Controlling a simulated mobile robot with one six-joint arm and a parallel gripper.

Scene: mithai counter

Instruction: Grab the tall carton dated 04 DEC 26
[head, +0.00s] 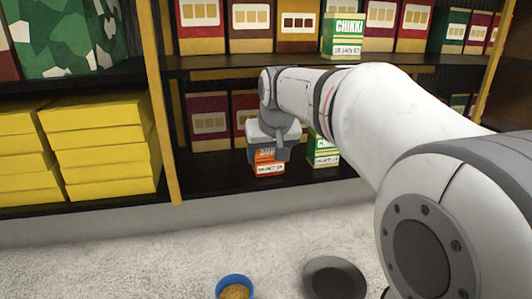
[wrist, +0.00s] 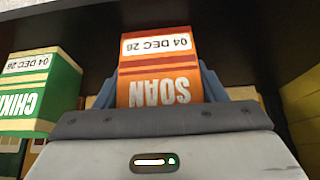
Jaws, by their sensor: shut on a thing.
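An orange carton (head: 268,164) lettered SOAN is at the front of the lower shelf in the head view. In the wrist view the orange carton (wrist: 157,92) appears upside down, and its white label reads 04 DEC 26. My gripper (head: 271,148) is shut on it, with a blue-grey finger at each side in the wrist view. My gripper covers its upper part in the head view. I cannot tell whether its base touches the shelf. A green CHIKKI carton (head: 323,155) stands beside it on the right; it also shows in the wrist view (wrist: 38,92), with a similar date label.
The upper shelf (head: 230,61) lies just above my gripper, with another green CHIKKI carton (head: 343,36) and several boxes on it. Yellow boxes (head: 102,155) are stacked left of an upright. A blue bowl (head: 232,284) and dark plate (head: 333,280) are below in front.

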